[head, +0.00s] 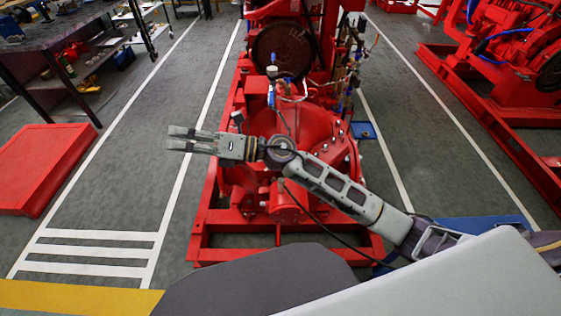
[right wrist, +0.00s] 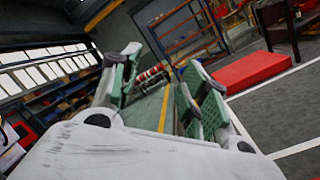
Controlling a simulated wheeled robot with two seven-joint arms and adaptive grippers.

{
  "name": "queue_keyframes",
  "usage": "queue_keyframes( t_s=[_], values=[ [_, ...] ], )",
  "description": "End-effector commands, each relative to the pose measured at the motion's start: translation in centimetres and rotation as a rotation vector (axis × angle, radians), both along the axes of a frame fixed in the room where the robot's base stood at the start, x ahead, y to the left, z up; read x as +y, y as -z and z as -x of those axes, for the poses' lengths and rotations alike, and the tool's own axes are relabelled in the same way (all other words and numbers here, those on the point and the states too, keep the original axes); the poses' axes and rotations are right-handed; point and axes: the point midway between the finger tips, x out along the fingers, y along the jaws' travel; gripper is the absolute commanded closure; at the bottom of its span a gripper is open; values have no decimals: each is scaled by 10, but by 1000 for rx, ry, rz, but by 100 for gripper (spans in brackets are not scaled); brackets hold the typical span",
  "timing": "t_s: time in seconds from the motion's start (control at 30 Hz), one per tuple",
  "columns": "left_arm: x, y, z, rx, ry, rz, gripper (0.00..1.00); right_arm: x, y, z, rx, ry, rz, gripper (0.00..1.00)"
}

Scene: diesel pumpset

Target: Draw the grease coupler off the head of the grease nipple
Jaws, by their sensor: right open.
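My right gripper (head: 172,138) reaches leftward across the front of the red pumpset (head: 320,128) in the head view, its fingers past the frame's left side. It is open, with nothing between the fingers. In the right wrist view its green-padded fingers (right wrist: 163,78) stand apart with only distant background between them. I cannot pick out the grease coupler or the grease nipple for certain. Small blue and silver fittings (head: 271,82) stand on top of the pumpset, beyond the gripper and apart from it. My arm hides part of the pump. My left gripper is not in view.
A red platform (head: 40,166) lies on the floor at the left, beside a dark workbench (head: 45,45). Another red machine (head: 510,90) stands at the right. A small blue tray (head: 363,130) lies right of the pumpset. Grey floor between the platform and pumpset is clear.

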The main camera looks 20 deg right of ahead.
Motion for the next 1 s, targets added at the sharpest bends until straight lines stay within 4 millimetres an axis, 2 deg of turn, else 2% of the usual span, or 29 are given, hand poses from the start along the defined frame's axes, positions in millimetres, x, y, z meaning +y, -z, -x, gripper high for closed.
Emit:
queue_keyframes(
  t_s=[0.23,0.47,0.57,0.77,1.0],
  values=[
    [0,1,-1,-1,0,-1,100,14,40,25,-207,-171,282,55],
    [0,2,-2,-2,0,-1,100,3,89,35,-364,-321,559,55],
    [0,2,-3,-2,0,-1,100,-8,110,35,-422,-382,684,55],
    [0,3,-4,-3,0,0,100,-45,149,27,-512,-498,944,55],
    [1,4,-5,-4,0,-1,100,-110,183,6,-568,-625,1268,55]
  ],
)
